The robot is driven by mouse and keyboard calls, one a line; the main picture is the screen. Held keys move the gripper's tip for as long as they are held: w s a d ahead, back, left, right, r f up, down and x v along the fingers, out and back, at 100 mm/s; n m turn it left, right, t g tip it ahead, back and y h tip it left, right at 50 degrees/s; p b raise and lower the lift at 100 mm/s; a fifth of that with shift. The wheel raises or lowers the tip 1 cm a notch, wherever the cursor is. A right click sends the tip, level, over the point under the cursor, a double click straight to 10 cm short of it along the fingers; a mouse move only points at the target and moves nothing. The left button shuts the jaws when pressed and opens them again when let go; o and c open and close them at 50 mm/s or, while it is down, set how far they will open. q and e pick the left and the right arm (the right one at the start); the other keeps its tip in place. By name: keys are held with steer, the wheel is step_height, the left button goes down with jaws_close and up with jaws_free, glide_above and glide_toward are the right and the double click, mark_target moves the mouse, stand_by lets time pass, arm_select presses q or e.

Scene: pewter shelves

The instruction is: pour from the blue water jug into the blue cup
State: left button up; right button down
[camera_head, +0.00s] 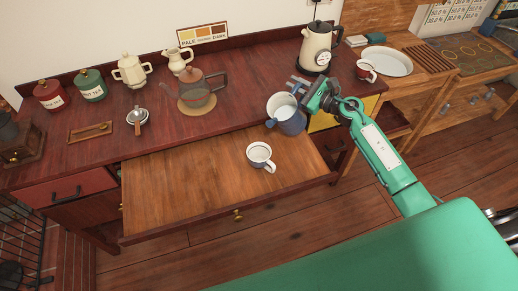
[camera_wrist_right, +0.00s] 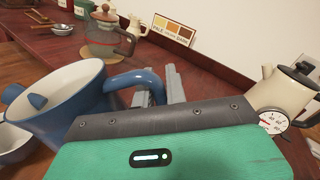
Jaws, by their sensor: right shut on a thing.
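The blue water jug (camera_head: 292,124) has a pale inside and a blue handle; it is tilted, its mouth turned toward the left and the camera. My right gripper (camera_head: 301,85) is shut on the jug's handle and holds it over the right part of the pulled-out wooden board. In the right wrist view the jug (camera_wrist_right: 75,108) fills the left side and its handle runs to the grey fingers (camera_wrist_right: 158,84). My left gripper is out of view.
The pulled-out board (camera_head: 185,190) is otherwise bare. Behind it on the dark red counter stand a glass teapot (camera_head: 197,92) on a mat, jars, pitchers and a cream kettle (camera_head: 318,48). A red-and-white mug (camera_head: 366,70) and a white plate (camera_head: 387,61) are at the right.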

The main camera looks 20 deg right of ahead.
mark_target(283, 95)
steer(key=shift+s+a+r+n+p, duration=0.5)
steer(key=shift+s+a+r+n, duration=0.15)
steer(key=shift+a+r+n, duration=0.25)
steer(key=shift+s+a+f+n, duration=0.1)
steer(key=shift+a+f+n, duration=0.05)
steer(key=shift+a+n, duration=0.25)
steer(key=shift+s+a, duration=0.1)
steer(key=shift+s, duration=0.1)
steer(key=shift+s+a+n+p, duration=0.4)
steer(key=shift+a+n, duration=0.35)
steer(key=shift+n, duration=0.25)
steer(key=shift+s+a+n+p, duration=0.3)
steer(key=shift+s+a+n, duration=0.15)
steer(key=shift+a+n, duration=0.4)
stand_by(2.3)
steer(key=shift+s+r+n, duration=0.1)
steer(key=shift+r+n, duration=0.15)
steer(key=shift+n, duration=0.1)
stand_by(0.5)
